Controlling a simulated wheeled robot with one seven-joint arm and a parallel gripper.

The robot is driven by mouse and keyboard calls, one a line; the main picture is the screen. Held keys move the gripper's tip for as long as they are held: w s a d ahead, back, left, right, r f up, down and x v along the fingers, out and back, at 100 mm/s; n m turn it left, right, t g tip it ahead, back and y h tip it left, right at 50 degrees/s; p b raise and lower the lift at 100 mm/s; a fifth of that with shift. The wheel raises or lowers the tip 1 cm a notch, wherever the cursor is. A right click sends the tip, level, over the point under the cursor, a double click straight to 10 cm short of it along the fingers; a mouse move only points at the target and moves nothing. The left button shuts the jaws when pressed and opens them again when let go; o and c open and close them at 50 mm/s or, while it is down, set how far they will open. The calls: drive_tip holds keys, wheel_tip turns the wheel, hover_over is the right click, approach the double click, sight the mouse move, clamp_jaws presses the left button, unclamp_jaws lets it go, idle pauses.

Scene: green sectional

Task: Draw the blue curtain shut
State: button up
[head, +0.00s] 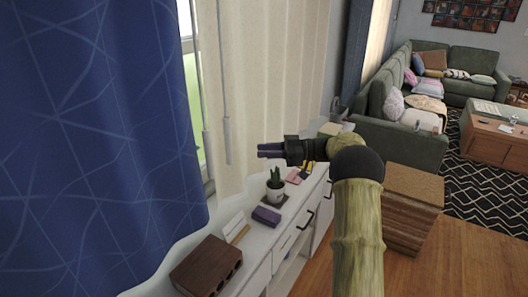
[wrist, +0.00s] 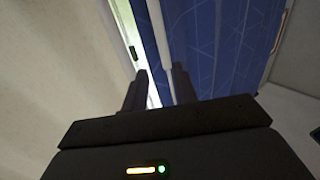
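The blue curtain (head: 90,130) with pale crossing lines hangs at the left of the head view, gathered to the left of a bright window gap (head: 191,100). The wrist view shows the curtain (wrist: 225,45) beyond and to the right of my fingers. My gripper (head: 261,151) points left in front of the cream blind, apart from the blue curtain. In the wrist view its two fingers (wrist: 161,72) stand apart with nothing visibly gripped. A pale rod (wrist: 158,30) shows beyond the gap between the fingertips; I cannot tell its distance.
A cream blind (head: 265,70) hangs right of the window gap, with two hanging rods (head: 226,125) at its left. Below stands a white cabinet (head: 286,241) with a potted plant (head: 276,186), a purple box (head: 266,215) and a brown wooden box (head: 207,267). Wooden floor (head: 460,265) lies right.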

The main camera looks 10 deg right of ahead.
drive_tip(key=w+a+r+m+t+h, duration=0.2)
drive_tip(key=w+r+m+t+h, duration=0.25)
drive_tip(key=m+t+h, duration=0.5)
drive_tip(key=s+f+m+g+h, duration=0.2)
drive_tip(key=s+f, duration=0.4)
drive_tip(key=s, duration=0.6)
drive_tip(key=s+f+m+g+h, duration=0.2)
drive_tip(key=s+f+g, duration=0.3)
drive_tip(key=s, duration=0.8)
drive_tip(key=s+f+m+g+h, duration=0.2)
drive_tip(key=s+f, duration=0.4)
drive_tip(key=s, duration=0.6)
drive_tip(key=shift+s+a+f+g+h, duration=0.15)
drive_tip(key=shift+a+f+g+h, duration=0.2)
drive_tip(key=shift+g+h, duration=0.5)
drive_tip(key=shift+o, duration=0.9)
